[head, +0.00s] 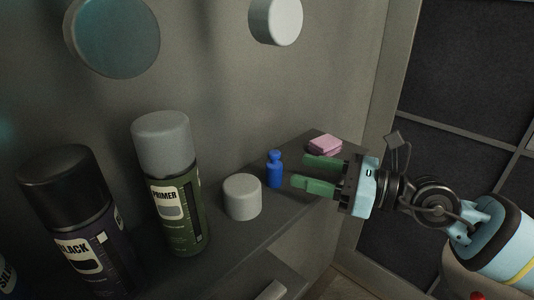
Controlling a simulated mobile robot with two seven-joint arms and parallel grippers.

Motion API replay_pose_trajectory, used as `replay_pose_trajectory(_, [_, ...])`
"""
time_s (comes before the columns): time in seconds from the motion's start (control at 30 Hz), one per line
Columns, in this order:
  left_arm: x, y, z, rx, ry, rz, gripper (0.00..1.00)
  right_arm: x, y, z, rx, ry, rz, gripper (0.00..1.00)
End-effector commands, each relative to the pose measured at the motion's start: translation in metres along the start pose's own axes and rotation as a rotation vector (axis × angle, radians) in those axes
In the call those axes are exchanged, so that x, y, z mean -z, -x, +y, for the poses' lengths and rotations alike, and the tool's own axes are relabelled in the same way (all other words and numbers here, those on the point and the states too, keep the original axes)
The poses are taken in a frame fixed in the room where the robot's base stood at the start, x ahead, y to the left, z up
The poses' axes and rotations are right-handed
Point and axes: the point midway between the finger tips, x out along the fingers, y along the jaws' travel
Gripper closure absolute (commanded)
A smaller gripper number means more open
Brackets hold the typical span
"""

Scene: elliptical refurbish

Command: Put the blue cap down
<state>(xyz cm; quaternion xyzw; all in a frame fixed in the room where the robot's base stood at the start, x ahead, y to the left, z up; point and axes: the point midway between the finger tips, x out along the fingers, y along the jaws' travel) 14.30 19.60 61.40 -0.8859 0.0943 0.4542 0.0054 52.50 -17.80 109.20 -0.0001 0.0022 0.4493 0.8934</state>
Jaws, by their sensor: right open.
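A small blue object (275,170), bottle-like with a narrow neck and rounded top, stands upright on the dark shelf (226,236). It is the only small blue thing on the shelf; I cannot tell whether its top is a separate cap. My right gripper (307,173) comes in from the right with its green fingers apart and empty. The fingertips point left toward the blue object and stop a little to its right, apparently not touching it. My left gripper is not in view.
A grey cylindrical cap (242,197) sits left of the blue object. A primer spray can (174,190) and a black spray can (78,220) stand further left. A pink block (325,145) lies behind the gripper. Round knobs (276,20) project from the wall above.

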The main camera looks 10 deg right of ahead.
Motion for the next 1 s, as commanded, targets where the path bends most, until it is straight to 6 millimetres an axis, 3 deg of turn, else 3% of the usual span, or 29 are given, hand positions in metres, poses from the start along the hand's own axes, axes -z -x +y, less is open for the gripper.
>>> replay_pose_trajectory(0.27, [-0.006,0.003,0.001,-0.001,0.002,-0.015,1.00,-0.001,-0.002,0.000,-0.001,-0.003,-0.002,0.48])
replay_pose_trajectory(0.5, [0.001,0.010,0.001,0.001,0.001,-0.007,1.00,-0.004,-0.023,-0.001,-0.001,-0.002,-0.005,0.48])
replay_pose_trajectory(0.73, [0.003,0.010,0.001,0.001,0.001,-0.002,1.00,0.000,-0.030,-0.001,0.000,-0.002,-0.002,0.48])
replay_pose_trajectory(1.0, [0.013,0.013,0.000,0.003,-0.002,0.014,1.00,-0.003,-0.065,-0.008,-0.001,-0.001,-0.004,0.48])
